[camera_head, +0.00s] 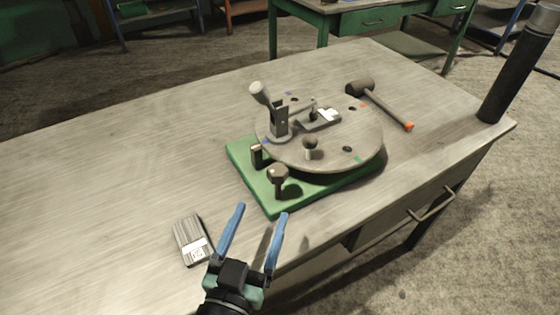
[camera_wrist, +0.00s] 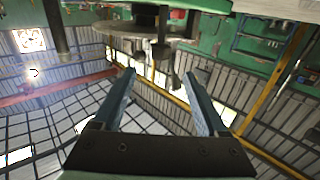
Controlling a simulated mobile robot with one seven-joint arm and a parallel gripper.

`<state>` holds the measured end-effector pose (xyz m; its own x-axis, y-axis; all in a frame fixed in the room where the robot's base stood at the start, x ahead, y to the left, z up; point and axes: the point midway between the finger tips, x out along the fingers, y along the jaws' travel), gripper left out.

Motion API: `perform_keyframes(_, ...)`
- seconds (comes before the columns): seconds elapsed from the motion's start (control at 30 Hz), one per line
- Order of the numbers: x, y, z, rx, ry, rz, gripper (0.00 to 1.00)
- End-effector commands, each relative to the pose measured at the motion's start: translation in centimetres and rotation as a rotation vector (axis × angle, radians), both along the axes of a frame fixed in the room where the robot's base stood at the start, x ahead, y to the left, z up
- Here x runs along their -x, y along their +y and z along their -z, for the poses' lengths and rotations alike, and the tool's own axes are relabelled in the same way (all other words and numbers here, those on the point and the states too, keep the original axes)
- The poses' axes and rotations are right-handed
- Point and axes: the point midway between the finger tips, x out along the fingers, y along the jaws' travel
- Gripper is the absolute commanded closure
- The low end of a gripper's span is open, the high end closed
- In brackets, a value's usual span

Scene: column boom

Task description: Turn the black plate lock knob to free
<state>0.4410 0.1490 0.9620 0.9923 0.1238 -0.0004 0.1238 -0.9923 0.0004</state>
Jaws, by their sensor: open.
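A round grey plate (camera_head: 345,153) sits on a green base (camera_head: 247,172) on the table. A dark knob on a short stem (camera_head: 278,175) stands at the base's front corner, beside the plate; it looks like the plate lock knob, and its lock setting cannot be read. A smaller round-headed knob (camera_head: 310,143) stands on the plate. My gripper (camera_head: 262,211) is open and empty, in front of the base's near corner, apart from the dark knob. In the wrist view, my gripper's blue fingers (camera_wrist: 160,74) are spread, with dark knob shapes beyond them; which knob is which is unclear.
A lever with a pale handle (camera_head: 262,92) rises from the plate. A dark post (camera_head: 518,65) stands at the table's right corner. The table's left side is clear.

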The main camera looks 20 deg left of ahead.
Motion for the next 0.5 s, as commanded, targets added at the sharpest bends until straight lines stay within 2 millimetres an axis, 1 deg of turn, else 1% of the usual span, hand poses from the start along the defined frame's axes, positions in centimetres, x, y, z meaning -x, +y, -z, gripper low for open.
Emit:
perform_keyframes(0.07,-1.3,0.2,-0.5,0.001,-0.003,0.001,0.24)
perform_keyframes(0.3,-5.7,0.7,-0.5,0.001,-0.003,0.001,0.24)
perform_keyframes(0.5,-8.9,1.1,-0.4,0.000,-0.002,0.001,0.24)
